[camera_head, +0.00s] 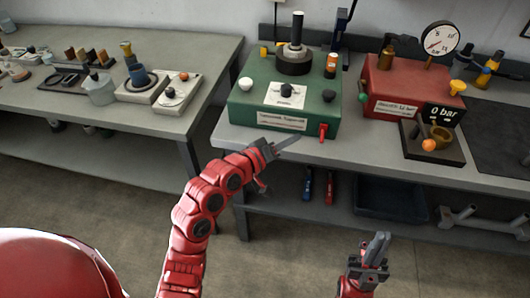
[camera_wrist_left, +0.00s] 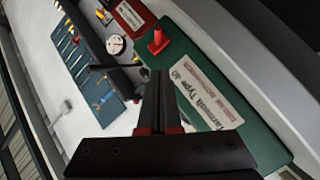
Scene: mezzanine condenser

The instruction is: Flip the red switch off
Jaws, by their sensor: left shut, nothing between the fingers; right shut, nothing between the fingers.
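The red switch (camera_head: 323,131) is a small lever low on the front right of the green box (camera_head: 240,112). In the left wrist view the red switch (camera_wrist_left: 158,41) stands out from the green face (camera_wrist_left: 258,140), beyond the fingertips. My left gripper (camera_head: 292,141) is shut and empty. It is in front of the green box, just below its white label and to the left of the switch, apart from it. In the left wrist view its fingers (camera_wrist_left: 158,76) point toward the switch. My right gripper (camera_head: 380,237) is shut and empty, low in front of the bench.
A red box (camera_head: 400,88) with a round gauge (camera_head: 440,38) stands to the right on the bench (camera_head: 370,150). A black "0 bar" stand (camera_head: 443,114) is beside it. A lower shelf holds a dark bin (camera_head: 390,200). Another table (camera_head: 130,128) is at left.

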